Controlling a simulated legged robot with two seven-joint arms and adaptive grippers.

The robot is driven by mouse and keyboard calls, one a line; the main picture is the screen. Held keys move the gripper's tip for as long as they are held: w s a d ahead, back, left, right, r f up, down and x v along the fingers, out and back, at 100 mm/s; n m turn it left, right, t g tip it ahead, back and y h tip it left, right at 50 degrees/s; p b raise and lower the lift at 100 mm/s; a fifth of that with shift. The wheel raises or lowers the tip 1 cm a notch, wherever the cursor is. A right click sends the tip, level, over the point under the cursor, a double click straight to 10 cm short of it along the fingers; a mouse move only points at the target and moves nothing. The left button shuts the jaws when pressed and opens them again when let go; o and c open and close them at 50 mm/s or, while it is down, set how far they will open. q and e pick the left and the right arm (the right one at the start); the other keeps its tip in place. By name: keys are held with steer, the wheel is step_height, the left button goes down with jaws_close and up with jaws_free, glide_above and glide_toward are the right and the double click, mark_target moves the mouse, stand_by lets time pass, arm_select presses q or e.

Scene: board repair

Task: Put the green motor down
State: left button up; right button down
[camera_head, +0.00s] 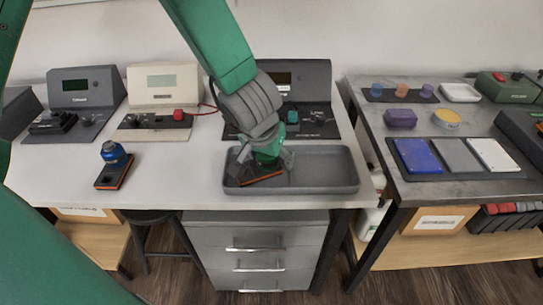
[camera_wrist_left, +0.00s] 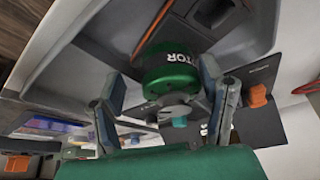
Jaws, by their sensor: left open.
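The green motor (camera_head: 267,158), on a dark base with an orange edge, sits in the left part of the grey tray (camera_head: 338,188). In the left wrist view the green motor (camera_wrist_left: 170,72) shows its lettered side and a round metal end. My left gripper (camera_head: 264,152) reaches down over it from above. In the left wrist view the fingers of my left gripper (camera_wrist_left: 165,105) are spread, one on each side of the motor; whether they touch it is unclear. The gripper partly hides the motor in the head view. My right gripper is not in view.
A blue motor (camera_head: 114,153) on a dark base stands at the table's left. Test stations with screens (camera_head: 163,92) line the back. The right half of the tray is empty. A second table (camera_head: 440,188) at right holds blue, grey and white plates, cups and a purple box.

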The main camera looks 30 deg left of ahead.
mark_target(262, 157)
arm_select(q)
steer(key=shift+s+a+r, duration=0.1)
steer(key=shift+a+r, duration=0.2)
steer(key=shift+r, duration=0.05)
steer(key=p+v, duration=0.2)
steer(key=v, duration=0.1)
steer(key=p+v, duration=0.1)
steer(key=v, duration=0.1)
steer(key=shift+a+r, duration=0.1)
steer(key=shift+a, duration=0.15)
steer(key=p+v, duration=0.3)
steer(key=v, duration=0.3)
steer(key=shift+d, duration=0.25)
